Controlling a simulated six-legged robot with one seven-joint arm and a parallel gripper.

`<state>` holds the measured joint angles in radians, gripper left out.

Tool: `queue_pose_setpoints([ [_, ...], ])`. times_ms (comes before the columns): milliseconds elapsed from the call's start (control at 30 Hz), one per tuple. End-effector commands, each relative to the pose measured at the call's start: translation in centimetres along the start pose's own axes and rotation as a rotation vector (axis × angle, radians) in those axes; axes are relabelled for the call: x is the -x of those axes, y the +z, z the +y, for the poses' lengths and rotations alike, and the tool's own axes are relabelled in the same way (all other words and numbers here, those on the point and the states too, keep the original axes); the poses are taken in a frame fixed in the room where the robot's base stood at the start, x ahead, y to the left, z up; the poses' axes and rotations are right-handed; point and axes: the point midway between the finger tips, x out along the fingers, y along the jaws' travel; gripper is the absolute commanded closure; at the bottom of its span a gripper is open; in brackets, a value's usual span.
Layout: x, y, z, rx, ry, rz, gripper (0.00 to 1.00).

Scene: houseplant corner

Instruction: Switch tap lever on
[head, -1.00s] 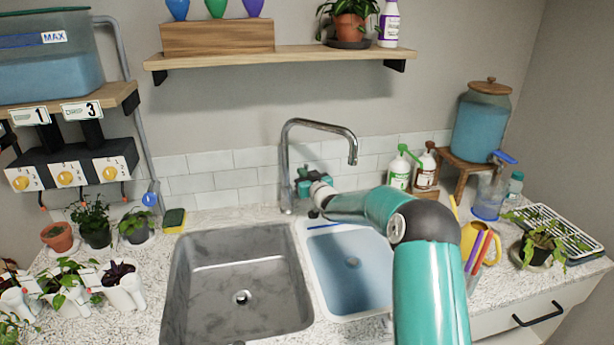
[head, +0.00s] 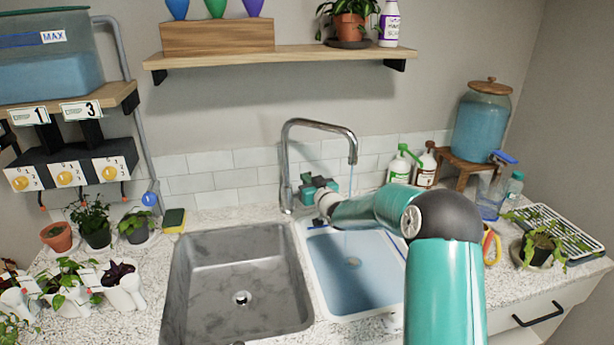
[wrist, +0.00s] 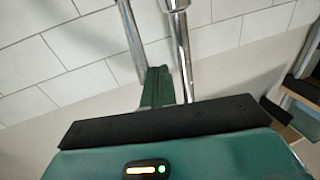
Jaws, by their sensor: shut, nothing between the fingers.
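The chrome tap (head: 287,160) rises behind the sinks, its spout (head: 352,158) arched over the right blue basin (head: 345,285). A thin stream of water (head: 350,185) falls from the spout into that basin. My gripper (head: 308,190) is shut and empty, right beside the tap's column at low height. In the wrist view my gripper's teal finger (wrist: 157,88) stands close by the chrome column (wrist: 183,50). The tap lever cannot be made out; my gripper likely covers it, and I cannot tell whether they touch.
The grey left basin (head: 240,265) is empty. A sponge (head: 174,220) and potted plants (head: 90,222) stand left. Soap bottles (head: 398,168), a blue water jar (head: 480,130) and a drying rack (head: 555,235) are right. A wooden shelf (head: 290,56) hangs above the tap.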

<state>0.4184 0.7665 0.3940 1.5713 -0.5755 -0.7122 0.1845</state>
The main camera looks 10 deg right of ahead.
Motion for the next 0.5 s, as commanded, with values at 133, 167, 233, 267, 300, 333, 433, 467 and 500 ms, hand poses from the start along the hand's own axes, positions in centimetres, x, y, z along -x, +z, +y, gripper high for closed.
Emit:
queue_pose_setpoints([
  [133,1.2,-1.4,1.8,0.009,0.027,0.022,0.82],
  [167,1.4,-1.5,1.8,0.009,0.027,0.023,0.83],
  [233,1.9,-1.6,1.8,0.009,0.027,0.022,0.83],
  [267,2.0,-1.6,1.8,0.009,0.027,0.022,0.83],
  [300,2.3,-1.6,1.8,0.009,0.028,0.022,0.84],
  [333,2.5,-1.7,1.8,0.009,0.028,0.022,0.83],
  [433,3.1,-1.9,1.8,0.009,0.028,0.023,0.83],
  [467,3.3,-1.9,1.8,0.009,0.028,0.023,0.83],
  [500,3.5,-1.9,1.8,0.009,0.027,0.022,0.69],
])
